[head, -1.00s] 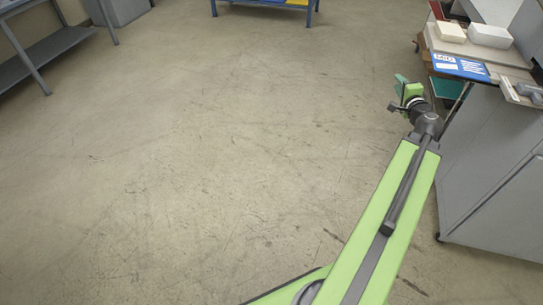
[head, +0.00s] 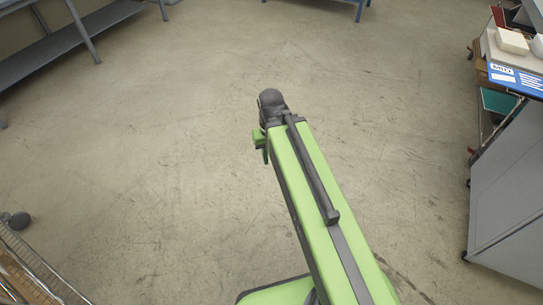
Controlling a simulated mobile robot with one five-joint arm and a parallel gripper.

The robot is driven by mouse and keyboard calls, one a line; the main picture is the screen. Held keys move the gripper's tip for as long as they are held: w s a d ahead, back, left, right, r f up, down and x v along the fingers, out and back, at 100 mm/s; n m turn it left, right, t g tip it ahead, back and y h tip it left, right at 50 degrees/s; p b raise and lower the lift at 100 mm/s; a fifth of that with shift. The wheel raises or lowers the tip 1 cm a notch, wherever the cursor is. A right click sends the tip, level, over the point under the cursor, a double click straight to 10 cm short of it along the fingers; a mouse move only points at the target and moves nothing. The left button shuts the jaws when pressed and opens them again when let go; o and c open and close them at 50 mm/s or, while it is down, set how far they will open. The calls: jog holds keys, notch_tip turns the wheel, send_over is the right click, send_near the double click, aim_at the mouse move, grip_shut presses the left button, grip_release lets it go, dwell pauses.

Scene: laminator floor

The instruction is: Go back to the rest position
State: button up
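My green arm reaches up from the bottom right to the middle of the head view, over bare floor. Its wrist end is near the picture's centre. My gripper (head: 261,140) shows only as a small green part at the left of the wrist, mostly hidden behind the arm. Its fingers cannot be made out, so I cannot tell whether it is open, shut or holding anything. It is well apart from the cart and the shelves.
A grey cabinet (head: 510,190) and a cart top with a blue-and-white sign (head: 515,79) and a white block (head: 512,41) stand at right. A grey shelf (head: 85,42) is upper left, a wire rack (head: 40,272) lower left. The middle floor (head: 150,170) is clear.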

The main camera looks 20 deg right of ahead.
notch_tip(320, 180, up, 14)
jog(key=p, duration=1.3)
jog(key=shift+f, duration=0.25)
jog(key=shift+f, duration=0.1)
